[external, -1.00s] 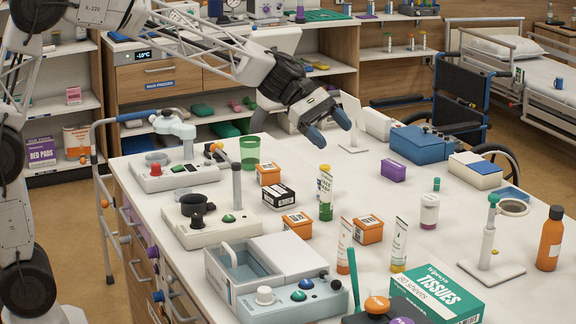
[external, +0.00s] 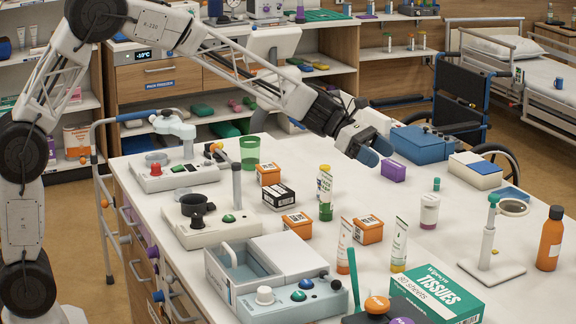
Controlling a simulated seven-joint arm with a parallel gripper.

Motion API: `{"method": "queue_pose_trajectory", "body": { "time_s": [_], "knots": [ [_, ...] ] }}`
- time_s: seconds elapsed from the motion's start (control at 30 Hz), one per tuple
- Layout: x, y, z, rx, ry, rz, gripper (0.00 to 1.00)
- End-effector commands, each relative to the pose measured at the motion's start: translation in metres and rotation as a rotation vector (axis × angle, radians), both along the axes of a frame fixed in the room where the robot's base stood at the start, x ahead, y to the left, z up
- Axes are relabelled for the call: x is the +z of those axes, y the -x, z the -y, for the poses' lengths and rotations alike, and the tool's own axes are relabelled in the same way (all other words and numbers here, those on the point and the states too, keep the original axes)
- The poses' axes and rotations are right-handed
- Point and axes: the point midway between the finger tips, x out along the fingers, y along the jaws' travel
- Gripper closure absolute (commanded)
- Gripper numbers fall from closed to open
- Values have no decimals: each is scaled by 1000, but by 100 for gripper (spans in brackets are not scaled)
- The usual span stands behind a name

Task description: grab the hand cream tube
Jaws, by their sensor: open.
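Two slim upright tubes stand on the white worktop: a white one with orange print (external: 345,246) and a white one with green print and a yellow-orange base (external: 399,246). The labels are too small to tell which is the hand cream tube. My gripper (external: 376,153) is open and empty. It hangs above the back of the worktop, left of the purple box (external: 393,171) and behind all three.
Orange boxes (external: 369,230) stand between and beside the tubes. A green tissue box (external: 436,293) is at the front right, a grey-blue device (external: 300,300) at the front left. A white stand with a green top (external: 489,245) rises at the right. The back middle of the worktop (external: 365,195) is clear.

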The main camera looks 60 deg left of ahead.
Motion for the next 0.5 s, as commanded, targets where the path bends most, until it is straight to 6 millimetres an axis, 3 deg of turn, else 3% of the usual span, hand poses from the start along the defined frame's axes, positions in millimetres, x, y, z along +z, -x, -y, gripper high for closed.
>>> {"method": "queue_pose_trajectory", "body": {
  "time_s": [0.5],
  "knots": [
    [-147, 0, 0, 0, -2, -3, 28]
  ]
}}
